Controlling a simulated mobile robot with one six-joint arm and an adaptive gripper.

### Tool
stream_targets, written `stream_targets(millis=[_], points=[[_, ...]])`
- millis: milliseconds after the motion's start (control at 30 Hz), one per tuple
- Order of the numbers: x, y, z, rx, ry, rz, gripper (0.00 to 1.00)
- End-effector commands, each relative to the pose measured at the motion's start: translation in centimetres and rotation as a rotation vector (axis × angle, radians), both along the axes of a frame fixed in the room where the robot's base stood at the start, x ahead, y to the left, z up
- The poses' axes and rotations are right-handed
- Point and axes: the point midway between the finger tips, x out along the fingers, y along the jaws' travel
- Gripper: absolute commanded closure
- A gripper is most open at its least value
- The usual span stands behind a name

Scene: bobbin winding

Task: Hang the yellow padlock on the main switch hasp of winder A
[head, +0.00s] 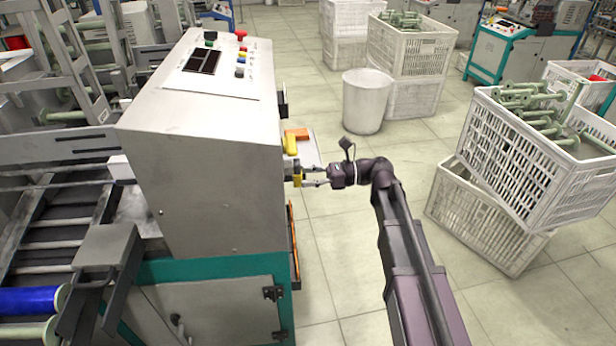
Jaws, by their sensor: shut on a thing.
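The winder's control cabinet (205,165) stands left of centre, pale grey on a teal base. My gripper (305,180) is at its right side, reaching left from my arm. It is shut on the small yellow padlock (297,181), held close against the cabinet's side face. The switch and hasp lie on that edge-on face, so I cannot make them out clearly. I cannot tell whether the padlock's shackle is through the hasp or only beside it.
A yellow item (291,144) and an orange item (297,134) sit on a small pale shelf (309,151) just above the padlock. A white bin (366,101) stands behind. A tilted white crate (530,160) of green bobbins is at right. Floor between is clear.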

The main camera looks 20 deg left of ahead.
Motion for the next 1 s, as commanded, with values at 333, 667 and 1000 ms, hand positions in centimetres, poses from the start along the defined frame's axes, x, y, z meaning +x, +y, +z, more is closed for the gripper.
stream_targets(millis=[333, 667, 1000], points=[[-0.06, 0.08, -0.56, -0.002, -0.001, 0.001, 0.98], [-0.05, 0.04, -0.94, -0.003, -0.001, 0.001, 0.98], [-0.06, 0.01, -0.97, -0.004, -0.002, 0.002, 0.98]])
